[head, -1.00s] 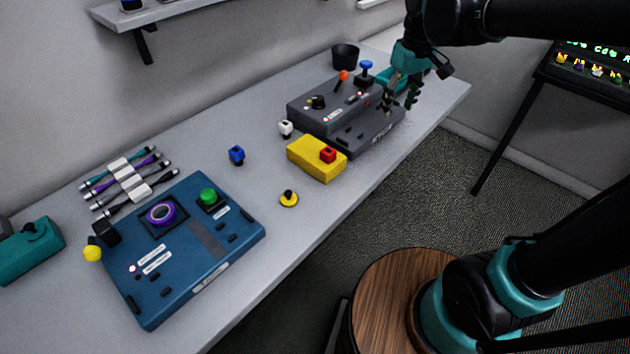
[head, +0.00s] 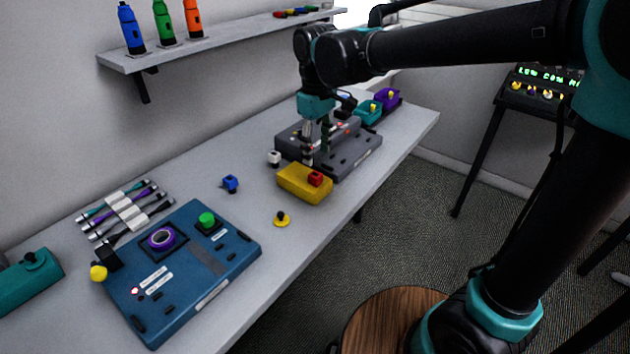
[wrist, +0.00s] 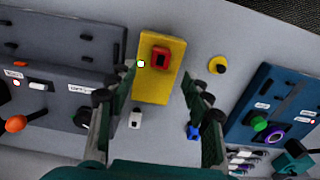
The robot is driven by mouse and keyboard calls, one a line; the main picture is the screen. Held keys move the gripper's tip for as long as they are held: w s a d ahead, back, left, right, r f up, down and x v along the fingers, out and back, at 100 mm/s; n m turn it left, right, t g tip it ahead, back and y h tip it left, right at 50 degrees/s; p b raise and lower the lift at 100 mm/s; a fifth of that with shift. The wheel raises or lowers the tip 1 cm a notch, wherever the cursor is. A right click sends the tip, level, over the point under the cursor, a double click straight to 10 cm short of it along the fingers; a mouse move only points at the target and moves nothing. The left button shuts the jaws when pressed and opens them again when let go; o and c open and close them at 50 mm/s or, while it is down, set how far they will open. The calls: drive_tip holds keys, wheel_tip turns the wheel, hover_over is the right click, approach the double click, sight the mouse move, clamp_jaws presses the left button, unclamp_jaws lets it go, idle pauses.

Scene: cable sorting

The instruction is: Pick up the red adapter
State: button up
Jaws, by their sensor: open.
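The red adapter (head: 316,179) is a small red cube with a dark socket. It sits on the right end of the yellow block (head: 297,186), and in the wrist view it shows clear (wrist: 161,58) near the upper end of that block. My gripper (head: 314,160) points down near the grey console, just behind the yellow block. In the wrist view my gripper (wrist: 158,77) is open and empty. Its two fingers appear on either side of the yellow block, with the red adapter ahead between the tips and apart from them.
A white adapter (head: 274,158), a blue adapter (head: 230,183) and a yellow knob-like piece (head: 281,219) stand nearby. The grey console (head: 355,158) is behind my gripper. A blue panel (head: 185,275) lies at front left. Bare table separates the loose pieces.

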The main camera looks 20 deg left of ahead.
sight(315, 174)
drive_tip(key=shift+a+f, duration=0.15)
drive_tip(key=shift+f, duration=3.85)
drive_tip(key=shift+c, duration=0.2)
clamp_jaws()
